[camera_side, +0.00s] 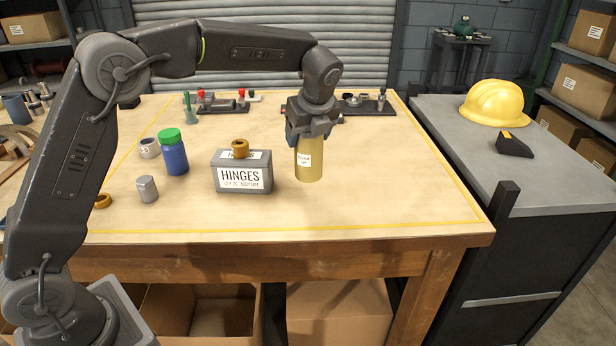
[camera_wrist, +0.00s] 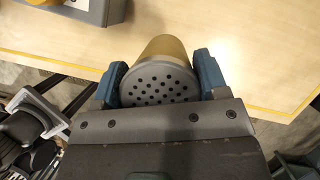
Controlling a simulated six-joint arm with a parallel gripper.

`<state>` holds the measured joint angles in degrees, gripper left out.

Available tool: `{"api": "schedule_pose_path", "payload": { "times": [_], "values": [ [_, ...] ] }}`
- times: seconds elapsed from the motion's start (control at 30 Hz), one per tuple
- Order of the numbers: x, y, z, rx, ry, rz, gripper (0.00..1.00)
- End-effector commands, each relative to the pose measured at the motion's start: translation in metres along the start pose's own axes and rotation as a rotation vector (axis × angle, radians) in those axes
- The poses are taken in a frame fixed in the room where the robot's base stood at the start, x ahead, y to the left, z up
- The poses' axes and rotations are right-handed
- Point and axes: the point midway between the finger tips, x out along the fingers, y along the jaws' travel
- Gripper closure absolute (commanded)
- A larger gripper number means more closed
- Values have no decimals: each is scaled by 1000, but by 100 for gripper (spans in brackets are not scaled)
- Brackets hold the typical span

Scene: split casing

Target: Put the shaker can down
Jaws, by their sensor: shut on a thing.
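The shaker can (camera_side: 309,163) is a tan-gold cylinder with a white label, upright in the side view, right of the hinges box. In the wrist view its grey lid with several dark holes (camera_wrist: 160,84) faces the camera. My gripper (camera_side: 309,128) is around the can's upper part. Its two blue fingers press on either side of the can in the wrist view (camera_wrist: 163,82). I cannot tell whether the can's base touches the table or is slightly above it.
The grey hinges box (camera_side: 243,177) with a brass ring (camera_side: 240,149) on top stands left of the can. Wooden table (camera_side: 400,185) is clear to the right.

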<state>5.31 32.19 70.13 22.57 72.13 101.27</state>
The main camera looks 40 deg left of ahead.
Motion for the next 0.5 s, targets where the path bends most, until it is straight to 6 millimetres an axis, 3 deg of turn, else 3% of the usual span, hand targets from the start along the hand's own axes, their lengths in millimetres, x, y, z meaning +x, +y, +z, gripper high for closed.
{"api": "schedule_pose_path", "payload": {
  "times": [0.1, 0.5],
  "values": [
    [19, 0, -8, 0, 1, -1, 67],
    [56, 0, -23, 1, 1, -1, 67]
  ]
}}
